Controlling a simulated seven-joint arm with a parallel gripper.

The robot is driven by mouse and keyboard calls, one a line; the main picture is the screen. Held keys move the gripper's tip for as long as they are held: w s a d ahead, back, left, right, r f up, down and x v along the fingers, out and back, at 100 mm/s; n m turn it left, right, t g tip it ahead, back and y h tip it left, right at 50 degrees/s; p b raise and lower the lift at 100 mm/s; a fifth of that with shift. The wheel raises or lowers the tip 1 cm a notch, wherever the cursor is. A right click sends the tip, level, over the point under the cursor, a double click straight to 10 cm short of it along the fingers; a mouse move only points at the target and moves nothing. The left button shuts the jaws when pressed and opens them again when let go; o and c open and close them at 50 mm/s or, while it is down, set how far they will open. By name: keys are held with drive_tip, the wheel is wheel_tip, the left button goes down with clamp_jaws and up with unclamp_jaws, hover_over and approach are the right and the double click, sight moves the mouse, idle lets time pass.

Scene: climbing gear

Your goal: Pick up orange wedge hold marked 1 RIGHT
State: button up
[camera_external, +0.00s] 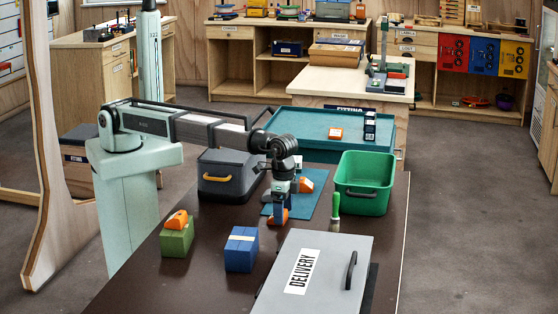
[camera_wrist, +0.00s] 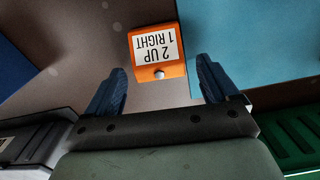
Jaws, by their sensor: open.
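An orange wedge hold with a white label reading "2 UP 1 RIGHT" (camera_wrist: 157,48) is in the wrist view, its label upside down. Its near end lies in the gap between my open fingers. My gripper (camera_wrist: 161,70) has its two blue fingers spread to either side of the hold, with nothing gripped. In the external view my gripper (camera_external: 279,203) points down near the front of the teal mat (camera_external: 318,203), and orange (camera_external: 279,217) shows at its fingertips. Another orange wedge (camera_external: 306,185) lies behind on the mat; its label is unreadable.
A green block (camera_external: 176,243) carries an orange wedge (camera_external: 177,219). A blue block (camera_external: 241,254), a grey DELIVERY box (camera_external: 330,265), a green bin (camera_external: 363,200), a green-handled brush (camera_external: 335,207) and a dark toolbox (camera_external: 226,187) surround my gripper. A teal tray (camera_external: 290,120) stands behind.

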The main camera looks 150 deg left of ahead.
drive_tip(key=shift+f, duration=0.65)
drive_tip(key=c, duration=1.1)
